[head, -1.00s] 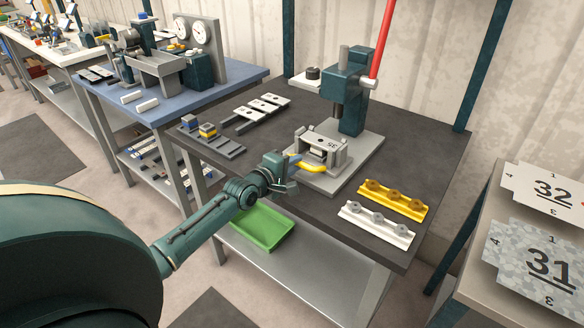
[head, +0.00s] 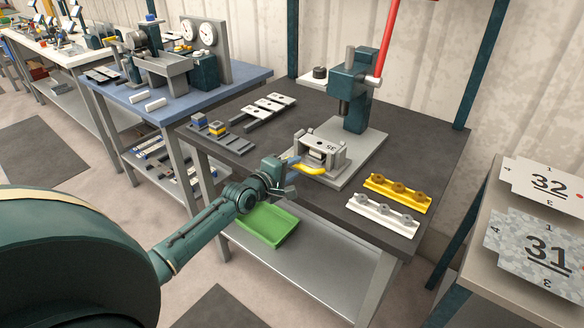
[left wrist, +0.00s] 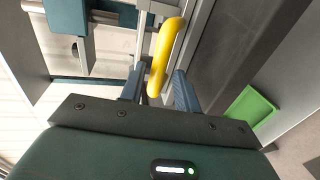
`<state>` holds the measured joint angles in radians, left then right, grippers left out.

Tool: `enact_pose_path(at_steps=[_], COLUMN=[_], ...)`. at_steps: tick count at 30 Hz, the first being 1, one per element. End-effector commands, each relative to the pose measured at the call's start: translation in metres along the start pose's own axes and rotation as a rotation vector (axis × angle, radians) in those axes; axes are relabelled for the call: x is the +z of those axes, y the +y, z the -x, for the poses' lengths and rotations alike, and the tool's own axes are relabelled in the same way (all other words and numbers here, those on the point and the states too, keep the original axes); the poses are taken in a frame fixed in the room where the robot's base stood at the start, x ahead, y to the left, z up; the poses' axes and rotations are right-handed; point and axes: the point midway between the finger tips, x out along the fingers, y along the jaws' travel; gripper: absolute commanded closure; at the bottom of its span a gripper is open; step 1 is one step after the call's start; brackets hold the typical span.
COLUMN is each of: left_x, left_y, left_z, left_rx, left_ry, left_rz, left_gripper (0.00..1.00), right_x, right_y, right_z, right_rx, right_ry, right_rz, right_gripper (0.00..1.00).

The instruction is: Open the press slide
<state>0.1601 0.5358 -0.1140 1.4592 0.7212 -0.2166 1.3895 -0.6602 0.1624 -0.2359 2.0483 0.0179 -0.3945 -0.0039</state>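The press (head: 354,92) stands on a grey base plate on the dark table, with a red lever rising from it. A curved yellow handle (head: 312,169) sticks out from the slide toward my left gripper (head: 291,175). In the left wrist view the yellow handle (left wrist: 164,57) lies between the two fingers of my left gripper (left wrist: 160,72), which stand apart with gaps on both sides. I cannot tell whether a finger touches it. My right gripper is not in view.
A yellow rack (head: 398,193) and a white rack (head: 383,214) lie on the table right of the slide. Grey plates (head: 262,112) and small blocks lie at the left. A green tray (head: 268,226) is on the shelf below. A side table with numbered sheets stands at right.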

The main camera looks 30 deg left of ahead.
Motion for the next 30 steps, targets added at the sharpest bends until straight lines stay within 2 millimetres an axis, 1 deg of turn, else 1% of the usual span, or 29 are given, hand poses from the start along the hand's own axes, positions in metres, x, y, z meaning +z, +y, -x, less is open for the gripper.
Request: enact_pose_path(at_steps=[2, 9, 11, 14, 17, 24, 30], left_x=[0.000, 0.000, 0.000, 0.000, 0.000, 0.000, 0.000], left_y=[0.001, 0.002, 0.002, 0.002, 0.002, 0.000, 0.000], left_z=[0.000, 0.000, 0.003, 0.013, 0.029, 0.081, 0.114], left_rx=[0.002, 0.004, 0.004, 0.003, 0.003, 0.001, 0.001], left_ry=[0.000, 0.001, 0.001, 0.000, 0.000, 0.001, 0.000], left_rz=[0.000, 0.000, 0.000, 0.001, 0.000, -0.001, 0.000], left_gripper=[0.62, 0.62, 0.62, 0.62, 0.62, 0.62, 0.62], right_x=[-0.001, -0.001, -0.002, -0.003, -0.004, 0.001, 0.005], right_y=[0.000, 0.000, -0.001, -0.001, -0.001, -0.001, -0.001], right_z=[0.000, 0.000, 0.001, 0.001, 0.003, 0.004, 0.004], right_rx=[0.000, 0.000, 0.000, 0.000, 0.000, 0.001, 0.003], right_ry=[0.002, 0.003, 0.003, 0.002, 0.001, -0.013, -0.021], right_rz=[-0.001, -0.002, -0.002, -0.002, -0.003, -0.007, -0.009], right_gripper=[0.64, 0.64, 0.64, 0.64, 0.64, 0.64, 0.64])
